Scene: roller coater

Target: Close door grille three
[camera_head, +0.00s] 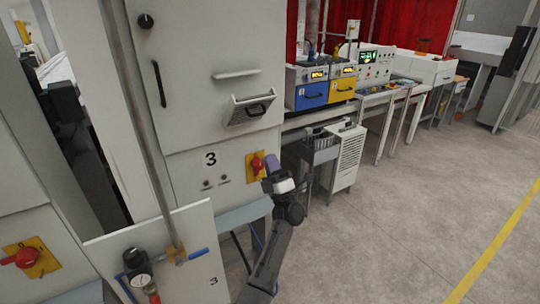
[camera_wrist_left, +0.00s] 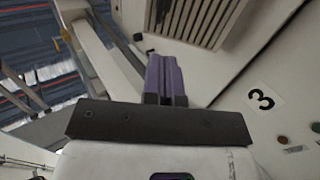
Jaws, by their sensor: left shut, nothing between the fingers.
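The door grille (camera_head: 250,108) is a small pale panel with dark slats on the front of the white cabinet marked 3. It stands tilted outward from the cabinet face. In the left wrist view the slatted grille (camera_wrist_left: 200,18) is at the top, beyond the fingertips. My left gripper (camera_head: 270,162) has purple fingers, closed together and empty. It is below the grille, in front of the red switch area. The fingers (camera_wrist_left: 166,78) point up towards the grille in the wrist view, with no clear contact visible. My right gripper is not in view.
A red rotary switch on a yellow plate (camera_head: 255,166) is close beside the left gripper. A fixed bar handle (camera_head: 237,73) is above the grille. A lower white panel (camera_head: 195,255) with a gauge stands in front. Grey floor (camera_head: 400,215) is clear at right.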

